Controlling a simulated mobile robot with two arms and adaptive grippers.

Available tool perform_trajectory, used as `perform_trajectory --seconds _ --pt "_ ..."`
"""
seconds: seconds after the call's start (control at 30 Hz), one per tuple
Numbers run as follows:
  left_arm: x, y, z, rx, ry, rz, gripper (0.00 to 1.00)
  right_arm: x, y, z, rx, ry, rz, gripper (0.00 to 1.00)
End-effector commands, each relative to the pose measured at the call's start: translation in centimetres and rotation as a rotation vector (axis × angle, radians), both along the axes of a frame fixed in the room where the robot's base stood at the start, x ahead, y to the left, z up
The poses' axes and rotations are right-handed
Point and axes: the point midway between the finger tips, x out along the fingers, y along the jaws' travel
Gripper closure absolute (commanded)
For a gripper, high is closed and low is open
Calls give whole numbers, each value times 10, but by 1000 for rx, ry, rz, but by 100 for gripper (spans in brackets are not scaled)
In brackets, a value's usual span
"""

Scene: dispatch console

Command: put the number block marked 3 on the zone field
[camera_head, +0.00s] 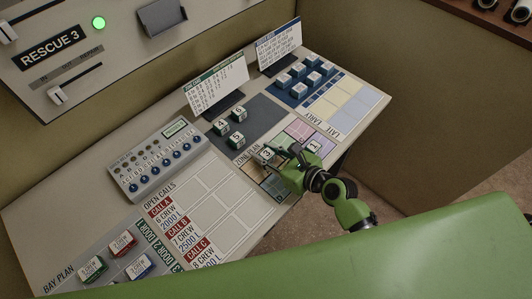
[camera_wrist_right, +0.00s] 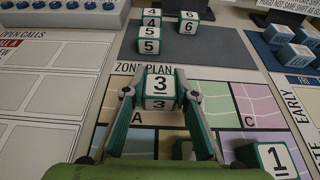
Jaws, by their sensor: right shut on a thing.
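The white-faced number block marked 3 (camera_head: 266,154) is between the fingers of my right gripper (camera_head: 273,156), at the upper part of the zone plan (camera_head: 272,184). In the right wrist view the block (camera_wrist_right: 161,88) shows upright between both fingertips (camera_wrist_right: 160,90), near the zone plan's top edge, above the field letters A and C. Whether it touches the board I cannot tell. The number block marked 1 (camera_head: 314,145) is on the zone plan's right part; it also shows in the right wrist view (camera_wrist_right: 279,158). My left gripper is not in view.
Blocks marked 4 (camera_head: 221,127), 5 (camera_head: 237,141) and 6 (camera_head: 239,113) are on the dark pad (camera_head: 262,123) behind the zone plan. Another block (camera_wrist_right: 183,149) is partly hidden by my right gripper. Blue blocks (camera_head: 299,90) and upright cards (camera_head: 216,84) stand farther back.

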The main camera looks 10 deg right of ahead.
Motion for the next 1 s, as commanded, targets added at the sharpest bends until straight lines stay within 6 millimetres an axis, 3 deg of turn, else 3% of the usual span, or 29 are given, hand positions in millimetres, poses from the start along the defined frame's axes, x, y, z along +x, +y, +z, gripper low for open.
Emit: perform_trajectory --seconds 0.27,0.3,0.37,0.77,1.0 --pt "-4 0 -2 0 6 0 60 0 0 -2 1 -1 0 90" --pt "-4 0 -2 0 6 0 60 0 0 -2 1 -1 0 71" --pt "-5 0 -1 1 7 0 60 0 0 -2 1 -1 0 57" --pt "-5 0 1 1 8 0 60 0 0 3 0 -1 0 57" --pt "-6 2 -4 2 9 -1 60 -32 -21 14 -3 2 -1 57"
